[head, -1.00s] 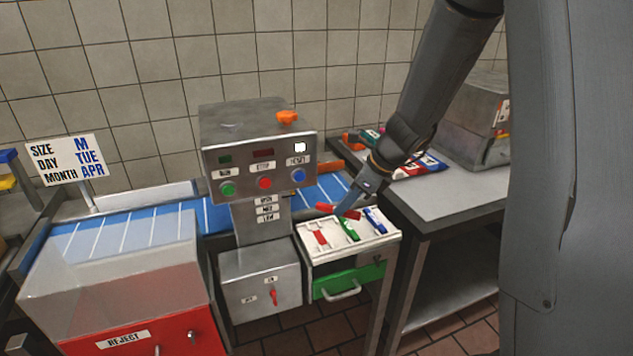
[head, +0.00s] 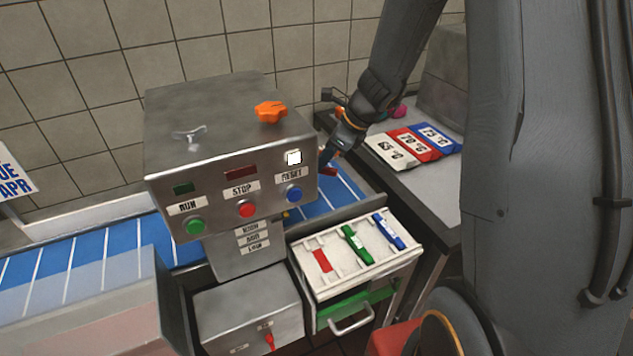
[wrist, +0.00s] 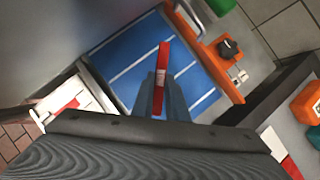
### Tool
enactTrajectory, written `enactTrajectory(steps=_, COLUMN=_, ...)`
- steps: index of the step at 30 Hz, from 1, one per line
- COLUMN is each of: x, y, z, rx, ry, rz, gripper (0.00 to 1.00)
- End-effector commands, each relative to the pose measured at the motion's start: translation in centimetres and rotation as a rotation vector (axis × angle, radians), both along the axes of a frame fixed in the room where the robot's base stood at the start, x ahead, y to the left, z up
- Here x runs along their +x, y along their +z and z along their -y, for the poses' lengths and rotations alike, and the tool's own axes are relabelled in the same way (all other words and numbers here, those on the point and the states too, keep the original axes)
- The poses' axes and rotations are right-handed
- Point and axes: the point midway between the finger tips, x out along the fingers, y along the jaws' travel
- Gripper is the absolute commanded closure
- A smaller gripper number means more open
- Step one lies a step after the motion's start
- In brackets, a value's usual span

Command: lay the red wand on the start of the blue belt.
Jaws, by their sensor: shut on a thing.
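My gripper (wrist: 160,95) is shut on the red wand (wrist: 162,72), which sticks out beyond the fingertips in the wrist view. Blue belt (wrist: 135,72) with white lines shows behind and below the wand there; the gap between them is hard to judge. In the head view my gripper (head: 330,155) is just right of the control box, above the right-hand stretch of the blue belt (head: 338,196). Part of the red wand (head: 329,171) shows there; the box hides the rest.
The steel control box (head: 225,150) with an orange knob (head: 270,110) stands over the belt. A white tray (head: 330,286) holds a green wand (head: 356,244) and a blue wand (head: 389,231). Coloured cards (head: 412,143) lie on the right table. An orange bar (wrist: 205,55) edges the belt.

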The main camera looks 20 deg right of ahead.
Motion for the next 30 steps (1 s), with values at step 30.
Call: enactTrajectory(steps=30, x=0.1, y=-7.5, z=-0.1, rx=-0.001, ry=0.003, rz=0.001, gripper=1.0)
